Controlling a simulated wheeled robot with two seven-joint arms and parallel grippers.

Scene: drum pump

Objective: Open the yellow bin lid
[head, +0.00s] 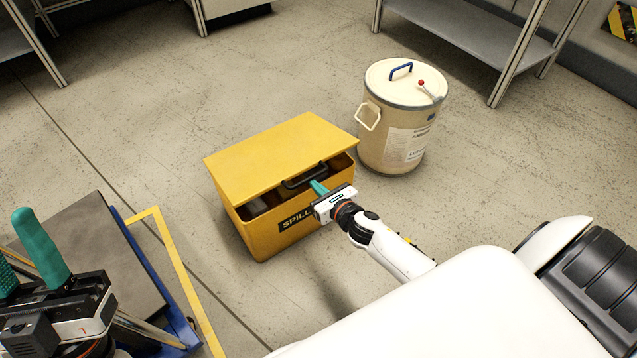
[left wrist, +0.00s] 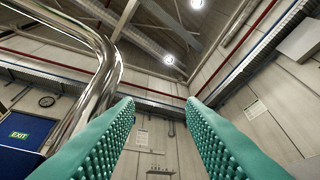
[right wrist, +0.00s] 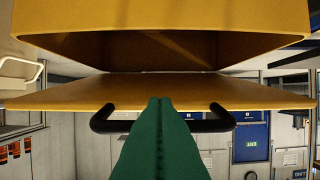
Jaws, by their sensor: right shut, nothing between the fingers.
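The yellow bin (head: 262,235) stands on the floor with a "SPILL" label on its front. Its yellow lid (head: 270,155) is partly raised at the front, and dark contents show in the gap. A black handle (head: 304,176) sits on the lid's front edge. My right gripper (head: 318,187) is shut and empty at that edge, beside the handle. In the right wrist view, which looks upside down, the green fingertips (right wrist: 159,100) overlap the middle of the handle (right wrist: 215,122); I cannot tell whether they touch it. My left gripper (head: 22,240) is open and empty, away from the bin.
A cream drum (head: 395,125) with a blue lid handle stands close behind the bin to the right. Shelving (head: 470,30) stands at the back. Floor left of the bin is clear.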

